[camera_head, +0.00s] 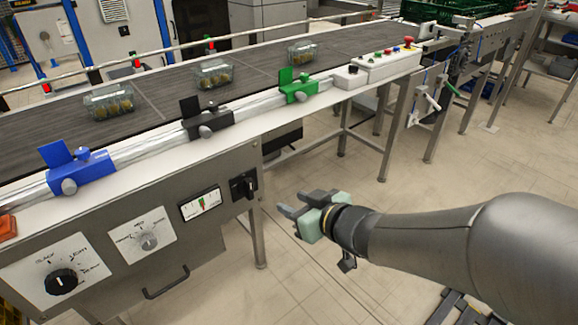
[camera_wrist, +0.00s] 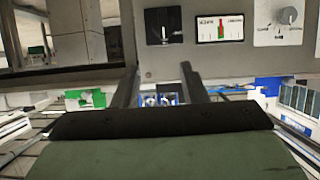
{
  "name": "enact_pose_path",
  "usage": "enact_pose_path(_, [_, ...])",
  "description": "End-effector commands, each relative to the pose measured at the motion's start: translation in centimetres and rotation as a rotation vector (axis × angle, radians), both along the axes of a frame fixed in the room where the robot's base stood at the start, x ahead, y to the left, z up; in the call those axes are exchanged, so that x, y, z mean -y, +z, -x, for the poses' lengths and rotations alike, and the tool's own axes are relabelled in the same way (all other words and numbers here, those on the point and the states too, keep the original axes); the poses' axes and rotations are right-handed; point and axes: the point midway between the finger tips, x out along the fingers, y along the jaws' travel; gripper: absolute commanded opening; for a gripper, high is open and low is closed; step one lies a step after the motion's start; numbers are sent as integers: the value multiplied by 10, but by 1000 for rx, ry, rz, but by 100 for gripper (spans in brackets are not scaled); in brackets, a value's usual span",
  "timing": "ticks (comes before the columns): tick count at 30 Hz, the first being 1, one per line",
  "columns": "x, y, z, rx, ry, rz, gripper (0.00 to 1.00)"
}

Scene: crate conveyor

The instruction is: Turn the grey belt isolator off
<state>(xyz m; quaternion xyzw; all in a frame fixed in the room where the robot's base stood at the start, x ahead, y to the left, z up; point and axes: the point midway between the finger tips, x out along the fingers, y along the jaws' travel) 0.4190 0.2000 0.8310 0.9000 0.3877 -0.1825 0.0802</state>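The belt isolator (camera_head: 243,185) is a dark rotary switch at the right end of the conveyor's grey front panel (camera_head: 180,262). It also shows at the top of the wrist view (camera_wrist: 163,26), left of the gauge there; which way its handle is set is too small to tell. My gripper (camera_head: 290,210) is to the right of the isolator and slightly lower in the head view, apart from it. Its two dark fingers point towards the panel, spread apart with nothing between them, as the wrist view (camera_wrist: 160,78) also shows.
Beside the isolator are a gauge (camera_head: 200,204), a grey dial (camera_head: 149,242) and a black dial (camera_head: 61,282). A handle (camera_head: 166,283) juts out below. Blue (camera_head: 78,172), black (camera_head: 205,122) and green (camera_head: 298,88) clamps line the belt edge above. Floor before the panel is clear.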

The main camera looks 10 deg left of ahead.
Motion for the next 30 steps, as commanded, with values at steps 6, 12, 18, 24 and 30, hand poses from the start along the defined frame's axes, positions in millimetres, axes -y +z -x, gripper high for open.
enact_pose_path(6, [-13,0,-6,-4,20,-12,39])
enact_pose_path(12, [-33,-19,-25,1,18,-9,39])
enact_pose_path(18, [-64,-36,-53,2,17,-9,39])
enact_pose_path(24, [-93,-52,-79,1,16,-8,39])
enact_pose_path(30, [-113,-61,-99,3,16,-10,39])
